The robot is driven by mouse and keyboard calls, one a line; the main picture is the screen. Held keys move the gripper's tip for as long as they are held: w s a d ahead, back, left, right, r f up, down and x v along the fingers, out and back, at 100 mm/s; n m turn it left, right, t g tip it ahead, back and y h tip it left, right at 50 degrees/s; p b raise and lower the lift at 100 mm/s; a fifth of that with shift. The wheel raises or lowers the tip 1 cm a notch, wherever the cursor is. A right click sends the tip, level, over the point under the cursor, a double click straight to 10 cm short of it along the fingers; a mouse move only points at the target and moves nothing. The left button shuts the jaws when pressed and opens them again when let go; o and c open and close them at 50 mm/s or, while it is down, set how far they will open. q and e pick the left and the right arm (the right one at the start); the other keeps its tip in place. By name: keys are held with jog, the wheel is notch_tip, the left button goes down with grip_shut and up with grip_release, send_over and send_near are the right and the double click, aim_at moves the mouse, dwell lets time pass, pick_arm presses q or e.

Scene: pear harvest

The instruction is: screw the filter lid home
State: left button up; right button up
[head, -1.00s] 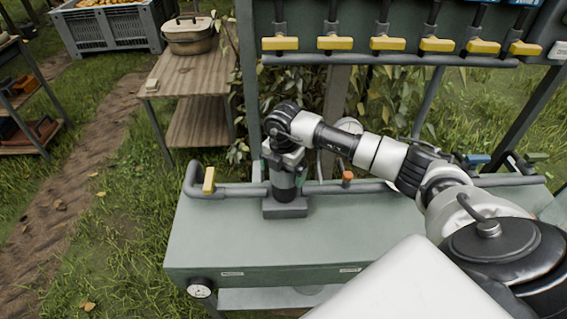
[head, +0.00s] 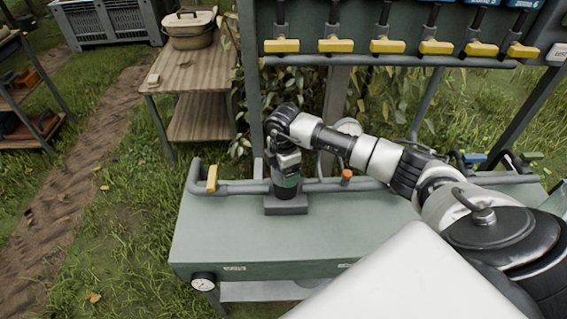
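The filter (head: 287,186) is a dark upright cylinder with a green label band. It stands on a grey block (head: 286,205) on the grey-green bench, in line with the grey pipe. My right arm comes in from the right, and its gripper (head: 284,164) points down at the top of the filter. The gripper and wrist hide the lid, so I cannot tell whether the fingers are closed on it or how it sits. My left gripper is not in view.
A yellow handle (head: 212,178) and an orange knob (head: 347,175) sit on the pipe either side of the filter. A row of yellow-handled valves (head: 387,46) hangs above. The bench's front left top is clear.

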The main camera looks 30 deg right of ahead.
jog(key=m+p, duration=0.2)
jog(key=m, duration=0.1)
jog(key=shift+s+m, duration=0.1)
jog(key=shift+m, duration=0.2)
jog(key=m+p, duration=0.2)
jog(key=m, duration=0.2)
jog(key=shift+f, duration=0.1)
jog(key=shift+m+p, duration=0.3)
jog(key=shift+p, duration=0.05)
jog(key=shift+f, duration=0.25)
jog(key=o, duration=0.8)
jog(key=shift+s+r, duration=0.1)
jog(key=shift+s, duration=0.1)
jog(key=shift+r, duration=0.25)
